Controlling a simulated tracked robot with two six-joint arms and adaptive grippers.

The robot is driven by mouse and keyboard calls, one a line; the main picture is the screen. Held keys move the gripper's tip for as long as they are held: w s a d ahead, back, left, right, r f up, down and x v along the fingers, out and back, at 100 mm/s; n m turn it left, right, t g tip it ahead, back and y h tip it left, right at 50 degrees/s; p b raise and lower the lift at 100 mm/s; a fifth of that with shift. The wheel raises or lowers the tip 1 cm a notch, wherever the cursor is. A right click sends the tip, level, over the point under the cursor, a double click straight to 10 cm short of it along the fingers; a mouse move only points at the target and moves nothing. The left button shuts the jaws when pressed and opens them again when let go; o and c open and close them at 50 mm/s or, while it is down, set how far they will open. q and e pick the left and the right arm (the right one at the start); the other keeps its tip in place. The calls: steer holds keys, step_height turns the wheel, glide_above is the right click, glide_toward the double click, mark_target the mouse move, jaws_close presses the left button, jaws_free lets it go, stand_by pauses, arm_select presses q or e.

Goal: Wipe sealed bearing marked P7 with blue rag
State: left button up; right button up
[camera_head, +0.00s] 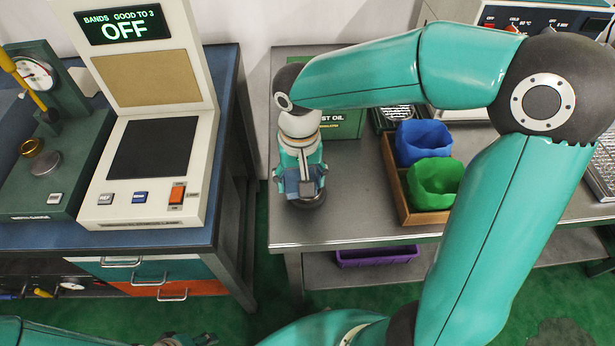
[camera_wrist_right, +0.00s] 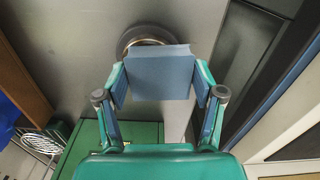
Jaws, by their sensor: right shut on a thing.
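My right gripper (camera_head: 302,186) is over the left part of the steel bench, shut on a folded slate-blue rag (camera_wrist_right: 160,75). The rag spans the space between its two fingers. A round bearing (camera_wrist_right: 146,36) with a metallic rim shows just beyond the rag in the right wrist view, partly covered by it. In the head view, the dark edge of the bearing (camera_head: 308,203) shows under the gripper. I cannot tell whether rag and bearing touch. No P7 mark is readable. My left gripper (camera_head: 190,340) is only partly in view at the bottom edge; its jaws are unclear.
A wooden tray (camera_head: 402,212) holds a blue pouch-like item (camera_head: 424,141) and a green one (camera_head: 434,182). A green box (camera_head: 345,125) stands behind the gripper. A tester (camera_head: 150,170) reading OFF stands on the left bench. The bench front (camera_head: 345,222) is clear.

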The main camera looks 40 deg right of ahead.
steer(key=shift+d+f, duration=0.1)
steer(key=shift+s+d, duration=0.4)
steer(key=shift+d, duration=0.2)
steer(key=shift+s+d, duration=0.35)
steer(key=shift+d, duration=0.2)
steer(key=shift+a, duration=0.1)
steer(key=shift+w+a, duration=0.3)
steer(key=shift+a, duration=0.35)
steer(key=shift+w+a, duration=0.25)
steer(key=shift+a, duration=0.35)
steer(key=shift+s+d, duration=0.4)
steer(key=shift+d, duration=0.2)
steer(key=shift+s+d, duration=0.4)
steer(key=shift+d, duration=0.2)
steer(key=shift+w+a, duration=0.1)
